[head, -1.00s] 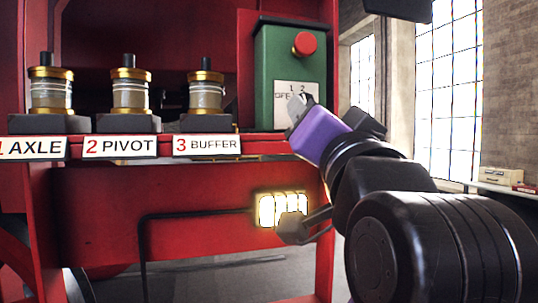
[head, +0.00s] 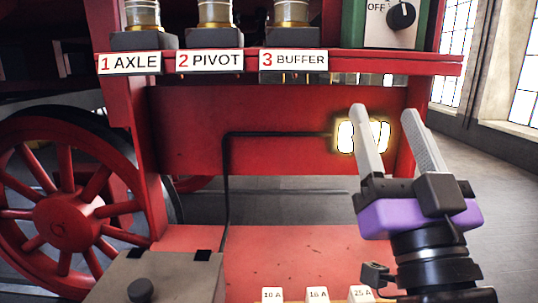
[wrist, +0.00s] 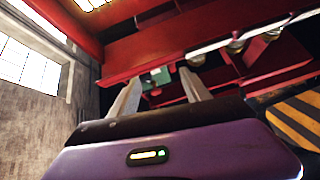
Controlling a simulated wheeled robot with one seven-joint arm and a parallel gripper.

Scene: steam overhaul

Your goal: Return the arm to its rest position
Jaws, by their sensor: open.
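My gripper (head: 390,122) is at the right in the head view, with a purple body and two pale fingers pointing up and away. The fingers stand apart with nothing between them. They overlap the glowing lamp (head: 346,137) on the red frame in the picture; I cannot tell the gap. In the wrist view my gripper (wrist: 158,92) shows both fingers spread. A green box (wrist: 158,77) appears beyond them.
A red shelf (head: 300,63) carries labelled jars, AXLE, PIVOT and BUFFER. A green switch box (head: 375,38) with a black knob stands at its right. A grey box (head: 155,280) and fuses marked 10 A, 16 A and 25 A (head: 272,294) are at the bottom. Open floor lies right.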

